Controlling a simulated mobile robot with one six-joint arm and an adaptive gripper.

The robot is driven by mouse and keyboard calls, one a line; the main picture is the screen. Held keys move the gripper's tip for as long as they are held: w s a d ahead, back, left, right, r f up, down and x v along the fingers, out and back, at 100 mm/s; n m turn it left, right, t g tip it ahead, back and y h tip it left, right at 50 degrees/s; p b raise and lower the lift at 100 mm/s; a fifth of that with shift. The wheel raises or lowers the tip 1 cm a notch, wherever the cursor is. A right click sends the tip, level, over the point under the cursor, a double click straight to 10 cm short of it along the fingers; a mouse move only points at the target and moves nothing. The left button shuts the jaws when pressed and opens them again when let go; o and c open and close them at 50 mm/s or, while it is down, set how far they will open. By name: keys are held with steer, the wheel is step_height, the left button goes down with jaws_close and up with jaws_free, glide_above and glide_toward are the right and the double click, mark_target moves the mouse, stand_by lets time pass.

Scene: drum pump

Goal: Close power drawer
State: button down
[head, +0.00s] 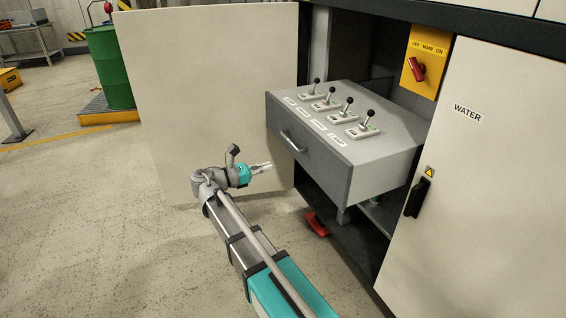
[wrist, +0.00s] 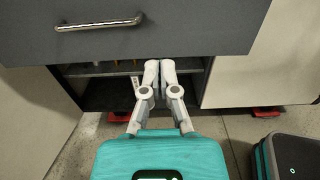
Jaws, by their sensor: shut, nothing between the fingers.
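The power drawer (head: 345,140) is a grey drawer pulled out of the cabinet. Its top carries several black-knobbed levers (head: 349,104) on white plates. A metal bar handle (head: 293,141) is on its dark grey front; the front (wrist: 190,30) and handle (wrist: 99,25) also show in the wrist view. My gripper (head: 268,166) is shut and empty, in front of the drawer and below and left of the handle in the head view. In the wrist view my fingertips (wrist: 160,65) appear just under the drawer front's lower edge; I cannot tell whether they touch it.
A large pale door panel (head: 205,95) stands open left of the drawer. A closed WATER door (head: 475,170) and a red main switch (head: 416,69) are to the right. A green drum (head: 108,70) stands behind the panel.

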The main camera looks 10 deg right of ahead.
mark_target(312, 154)
steer(key=x, duration=1.3)
steer(key=shift+w+d, duration=0.15)
steer(key=shift+d, duration=0.15)
stand_by(0.3)
